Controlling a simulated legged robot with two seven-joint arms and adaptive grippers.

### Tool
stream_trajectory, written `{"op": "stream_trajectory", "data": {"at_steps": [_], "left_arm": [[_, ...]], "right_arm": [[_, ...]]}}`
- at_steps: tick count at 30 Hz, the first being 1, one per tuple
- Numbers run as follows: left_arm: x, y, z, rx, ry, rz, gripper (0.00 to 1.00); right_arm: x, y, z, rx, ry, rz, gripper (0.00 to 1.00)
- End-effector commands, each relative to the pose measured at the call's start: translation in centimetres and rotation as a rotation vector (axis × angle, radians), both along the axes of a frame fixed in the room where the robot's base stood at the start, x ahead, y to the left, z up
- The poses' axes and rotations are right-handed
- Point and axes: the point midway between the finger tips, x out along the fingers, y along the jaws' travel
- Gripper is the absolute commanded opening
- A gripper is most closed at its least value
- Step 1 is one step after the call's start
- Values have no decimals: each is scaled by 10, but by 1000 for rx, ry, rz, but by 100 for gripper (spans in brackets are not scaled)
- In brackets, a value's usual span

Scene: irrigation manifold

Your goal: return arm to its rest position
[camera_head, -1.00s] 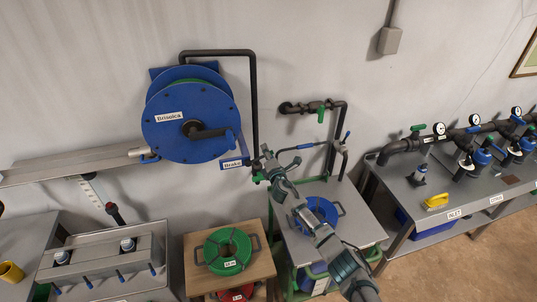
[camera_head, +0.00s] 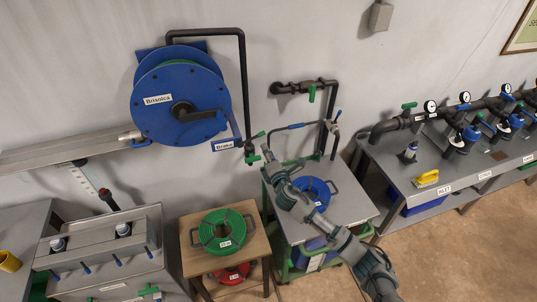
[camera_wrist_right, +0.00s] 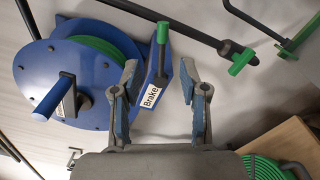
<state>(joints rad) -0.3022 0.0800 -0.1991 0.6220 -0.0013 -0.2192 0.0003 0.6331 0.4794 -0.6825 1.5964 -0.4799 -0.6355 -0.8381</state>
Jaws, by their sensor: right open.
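My right arm reaches in from the lower right in the head view. Its gripper (camera_head: 268,158) is near the lower end of the black pipe, just right of the reel's brake. In the right wrist view the gripper (camera_wrist_right: 160,88) shows two spread fingers with nothing held. The brake lever (camera_wrist_right: 161,55), with a green grip and a "Brake" label, appears between the fingers but beyond them. The blue hose reel (camera_head: 180,102) with its black crank is on the wall; it also shows in the wrist view (camera_wrist_right: 65,85). My left gripper is not in view.
A wooden stand (camera_head: 262,250) with a green hose coil (camera_head: 222,232) is below the reel. A metal table (camera_head: 352,212) with a blue coil (camera_head: 316,195) lies under my right forearm. The manifold bench (camera_head: 450,190) is at the right, a grey trough (camera_head: 100,262) at the left.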

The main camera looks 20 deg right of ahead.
Motion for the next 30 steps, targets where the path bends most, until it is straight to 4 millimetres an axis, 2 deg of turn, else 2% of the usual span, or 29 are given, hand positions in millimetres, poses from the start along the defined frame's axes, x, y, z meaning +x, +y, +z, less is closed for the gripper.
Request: {"op": "stream_trajectory", "data": {"at_steps": [4, 17, 20, 23, 25, 29, 30], "left_arm": [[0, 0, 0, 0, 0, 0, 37], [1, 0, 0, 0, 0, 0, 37], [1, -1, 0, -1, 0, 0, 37], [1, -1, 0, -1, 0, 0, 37], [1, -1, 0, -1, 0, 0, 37], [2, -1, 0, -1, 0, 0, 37], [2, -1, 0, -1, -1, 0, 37]], "right_arm": [[-7, 0, 0, 0, -1, 1, 44], [-7, 0, 0, 1, 0, 0, 44], [-13, 2, -9, 39, 22, -6, 44], [-38, 8, -41, 186, 103, -35, 44], [-70, 12, -76, 355, 198, -85, 44], [-151, 13, -145, 726, 416, -250, 44], [-179, 11, -164, 834, 482, -315, 44]]}}
